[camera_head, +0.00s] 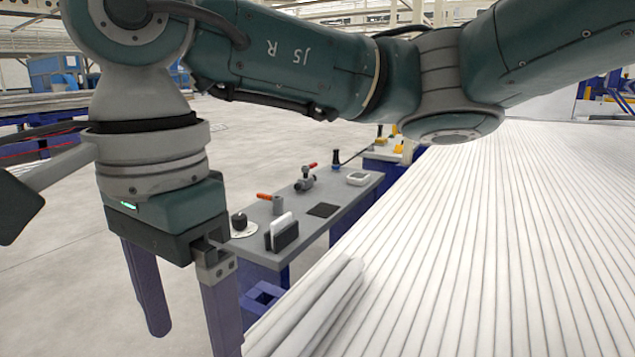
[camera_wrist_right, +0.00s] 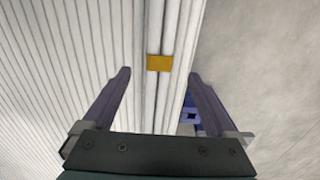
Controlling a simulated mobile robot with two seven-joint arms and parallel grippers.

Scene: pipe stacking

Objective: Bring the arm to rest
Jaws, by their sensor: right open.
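My right arm comes in from the right of the head view and reaches across to the left. My right gripper (camera_head: 190,340) points down at the lower left, with its two purple fingers spread apart and nothing between them. In the right wrist view, the open gripper (camera_wrist_right: 160,75) shows a few white pipes (camera_wrist_right: 161,105) with a yellow band (camera_wrist_right: 160,62) below, lined up between the fingers; I cannot tell the distance exactly. The loose pipes also show in the head view (camera_head: 318,300), beside the gripper. My left gripper is not in view.
A wide layer of white pipes (camera_head: 480,240) fills the right side. A grey workbench (camera_head: 335,205) with small tools stands behind the gripper. A purple frame (camera_head: 262,298) is below it. Open concrete floor (camera_head: 60,270) lies to the left.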

